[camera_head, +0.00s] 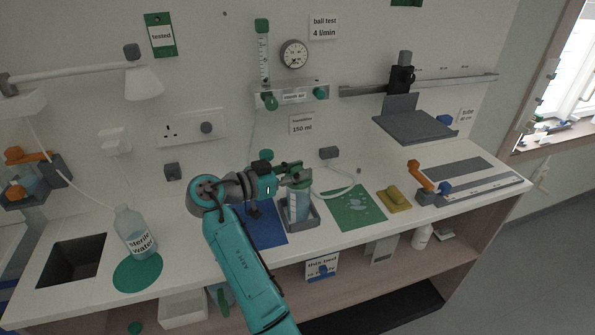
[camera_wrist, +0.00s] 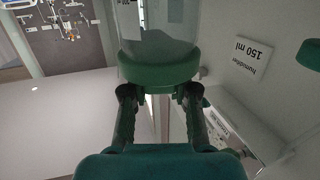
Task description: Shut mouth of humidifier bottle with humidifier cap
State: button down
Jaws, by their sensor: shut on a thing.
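My gripper (camera_head: 296,180) is at the top of the clear humidifier bottle (camera_head: 298,208), over the counter. The bottle stands in a small grey holder (camera_head: 313,222) and looks upright. In the wrist view, my gripper (camera_wrist: 160,95) is shut on the green humidifier cap (camera_wrist: 158,76), one finger on each side. The clear bottle (camera_wrist: 160,35) with dark print lies directly beyond the cap and lines up with it. The cap appears to meet the bottle, but I cannot tell whether it is seated. The bottle's mouth is hidden.
A blue mat (camera_head: 266,238) lies left of the holder and a green mat (camera_head: 352,214) right of it. A yellow block (camera_head: 394,200) and an orange-handled fixture (camera_head: 422,176) stand farther right. A sterile water bottle (camera_head: 136,232) stands at left, near a dark basin (camera_head: 70,262).

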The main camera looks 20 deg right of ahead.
jog(key=shift+g, duration=0.3)
jog(key=c, duration=0.8)
grip_release()
jog(key=shift+a, duration=0.1)
jog(key=v, duration=1.2)
jog(key=shift+f, duration=0.1)
jog(key=shift+s, duration=0.1)
